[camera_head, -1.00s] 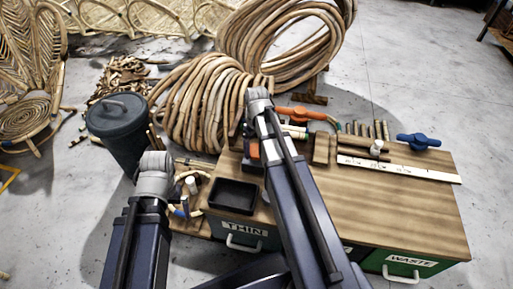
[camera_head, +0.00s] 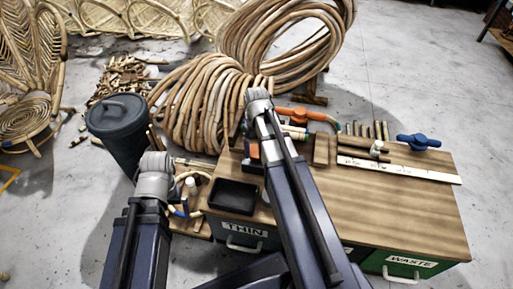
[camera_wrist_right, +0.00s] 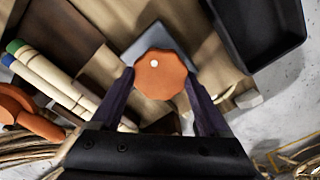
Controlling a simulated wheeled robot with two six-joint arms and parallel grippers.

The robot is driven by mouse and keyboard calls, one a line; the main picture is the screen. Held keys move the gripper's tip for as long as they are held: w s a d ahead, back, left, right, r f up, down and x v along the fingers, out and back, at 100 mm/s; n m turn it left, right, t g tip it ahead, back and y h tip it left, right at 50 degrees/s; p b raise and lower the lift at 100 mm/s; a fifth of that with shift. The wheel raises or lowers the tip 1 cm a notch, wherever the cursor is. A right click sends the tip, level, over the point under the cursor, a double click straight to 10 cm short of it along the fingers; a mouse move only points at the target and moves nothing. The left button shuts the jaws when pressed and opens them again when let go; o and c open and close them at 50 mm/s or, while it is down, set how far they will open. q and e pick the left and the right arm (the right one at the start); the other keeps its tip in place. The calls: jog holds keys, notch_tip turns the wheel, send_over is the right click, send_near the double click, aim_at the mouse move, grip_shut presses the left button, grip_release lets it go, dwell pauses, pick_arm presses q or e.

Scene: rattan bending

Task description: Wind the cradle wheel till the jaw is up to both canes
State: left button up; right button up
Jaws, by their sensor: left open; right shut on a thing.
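The orange faceted cradle wheel (camera_wrist_right: 160,82) with a white dot sits on a grey plate in the right wrist view. My right gripper (camera_wrist_right: 160,85) is shut on it, a dark finger at each side. In the head view my right arm mostly hides the wheel and my right gripper. Two pale canes (camera_wrist_right: 52,82), one green-ended and one blue-ended, lie side by side left of the wheel. I cannot make out the jaw's contact with the canes. My left gripper (camera_head: 155,168) is open, left of the bench; its fingers are mostly hidden.
A black tray (camera_head: 233,196) stands on the bench close to the wheel. An orange-handled tool (camera_head: 308,115) lies by the canes. A blue-handled tool (camera_head: 418,141) and a white rule (camera_head: 400,169) lie further right. A dark bin (camera_head: 120,130) stands left; the bench's right front is clear.

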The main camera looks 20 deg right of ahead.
aim_at(257, 150)
jog(key=o, duration=1.2)
jog(key=shift+o, duration=0.2)
jog(key=shift+r, duration=0.2)
notch_tip(257, 150, up, 8)
jog(key=p, duration=0.7)
jog(key=shift+f+p, duration=0.25)
jog(key=shift+p, duration=0.15)
jog(key=shift+f, duration=0.25)
notch_tip(257, 150, down, 8)
jog(key=b, duration=0.8)
jog(key=shift+r, duration=0.25)
